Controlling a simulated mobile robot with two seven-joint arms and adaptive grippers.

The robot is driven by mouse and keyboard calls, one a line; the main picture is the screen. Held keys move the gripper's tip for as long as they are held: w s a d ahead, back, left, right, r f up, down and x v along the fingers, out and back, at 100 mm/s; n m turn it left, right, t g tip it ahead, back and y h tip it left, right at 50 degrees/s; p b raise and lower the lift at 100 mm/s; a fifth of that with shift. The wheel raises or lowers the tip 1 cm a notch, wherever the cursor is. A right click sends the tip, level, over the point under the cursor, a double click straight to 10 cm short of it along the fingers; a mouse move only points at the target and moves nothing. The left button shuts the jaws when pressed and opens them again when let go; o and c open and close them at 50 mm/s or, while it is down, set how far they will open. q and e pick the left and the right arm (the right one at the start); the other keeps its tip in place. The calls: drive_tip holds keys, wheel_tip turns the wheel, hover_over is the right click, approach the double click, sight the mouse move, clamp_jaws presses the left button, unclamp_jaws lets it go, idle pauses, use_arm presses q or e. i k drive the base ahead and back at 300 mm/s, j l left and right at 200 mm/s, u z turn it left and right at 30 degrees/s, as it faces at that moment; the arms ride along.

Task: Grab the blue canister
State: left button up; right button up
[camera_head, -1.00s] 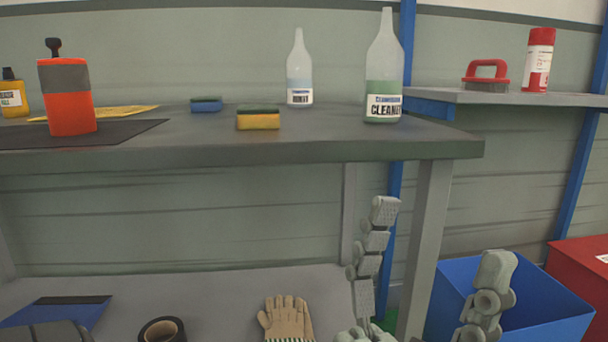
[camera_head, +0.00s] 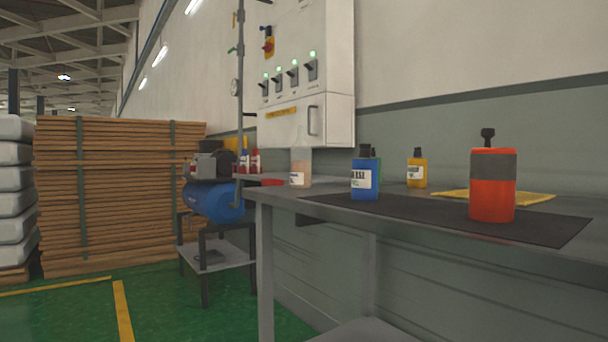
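A blue canister (camera_head: 364,182) with a dark cap and a white label stands upright on the left part of a black mat (camera_head: 420,218). The mat lies on the grey workbench (camera_head: 276,200). Something green shows just behind the canister, mostly hidden by it. Neither of my grippers is in the head view. Nothing touches the canister.
A red-orange container (camera_head: 492,190) with a grey band stands on the mat, right of the canister. Green floor (camera_head: 160,300) at left is open.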

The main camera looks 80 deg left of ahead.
sight(364, 184)
drive_tip(key=u, duration=2.1)
